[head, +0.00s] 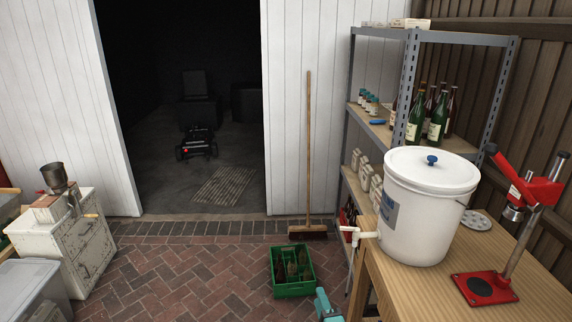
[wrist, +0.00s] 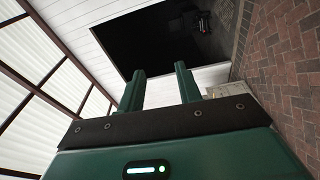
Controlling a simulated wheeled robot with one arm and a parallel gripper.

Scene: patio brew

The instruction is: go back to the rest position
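In the wrist view my gripper (wrist: 160,72) shows two green fingers standing apart, with nothing between them. It is open and empty. Beyond the fingers the wrist view shows the dark doorway (wrist: 170,35), white wall boards, brick paving and a roof, tilted in the picture. Nothing touches the fingers. In the head view a teal part of my arm shows at the bottom edge, right of the middle; the fingers cannot be made out there.
A wooden bench (head: 390,285) at right bears a white lidded bucket (head: 425,205) with a tap and a red bottle capper (head: 530,190). Shelves (head: 350,125) stand behind. A green bottle crate (head: 293,291), a broom (head: 308,150) and a white cabinet (head: 75,255) stand around brick paving (head: 180,270).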

